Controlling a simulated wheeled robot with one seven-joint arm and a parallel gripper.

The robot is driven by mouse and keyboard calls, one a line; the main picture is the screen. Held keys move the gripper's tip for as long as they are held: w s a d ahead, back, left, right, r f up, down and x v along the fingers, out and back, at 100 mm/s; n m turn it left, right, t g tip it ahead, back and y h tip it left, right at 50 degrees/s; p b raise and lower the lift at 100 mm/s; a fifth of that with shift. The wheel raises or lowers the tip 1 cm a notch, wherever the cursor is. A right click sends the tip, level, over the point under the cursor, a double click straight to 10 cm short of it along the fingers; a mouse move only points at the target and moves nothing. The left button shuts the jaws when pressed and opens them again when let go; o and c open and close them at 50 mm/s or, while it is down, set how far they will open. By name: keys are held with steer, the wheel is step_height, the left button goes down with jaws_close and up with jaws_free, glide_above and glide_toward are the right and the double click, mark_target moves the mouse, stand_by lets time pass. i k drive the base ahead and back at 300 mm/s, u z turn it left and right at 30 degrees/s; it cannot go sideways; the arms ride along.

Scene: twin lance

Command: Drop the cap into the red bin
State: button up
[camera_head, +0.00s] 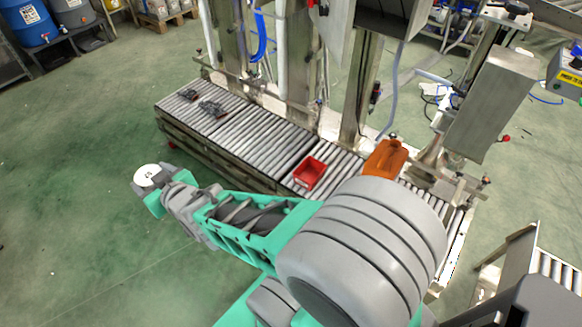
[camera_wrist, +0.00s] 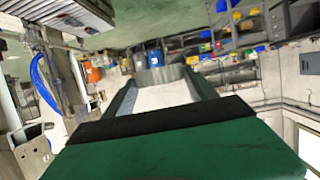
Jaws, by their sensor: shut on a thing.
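A white round cap (camera_head: 147,176) with small dark marks is held at the end of my arm, at the left in the head view. My gripper (camera_head: 149,189) is shut on it, out over the green floor and left of the conveyor. In the wrist view the cap's pale surface (camera_wrist: 165,97) fills the space between the two fingers of my gripper (camera_wrist: 160,82). The red bin (camera_head: 309,172) sits on the roller conveyor, to the right of my gripper and apart from it. It is open at the top and seems empty. The wrist view does not show the bin.
The roller conveyor (camera_head: 262,134) carries dark small parts (camera_head: 212,108) at its far left end. An orange bin (camera_head: 385,158) stands right of the red bin, partly behind my arm. Metal posts (camera_head: 360,95) rise behind the conveyor. The floor at the left is clear.

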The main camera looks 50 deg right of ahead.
mark_target(311, 180)
steer(key=z, duration=0.65)
steer(key=i, duration=1)
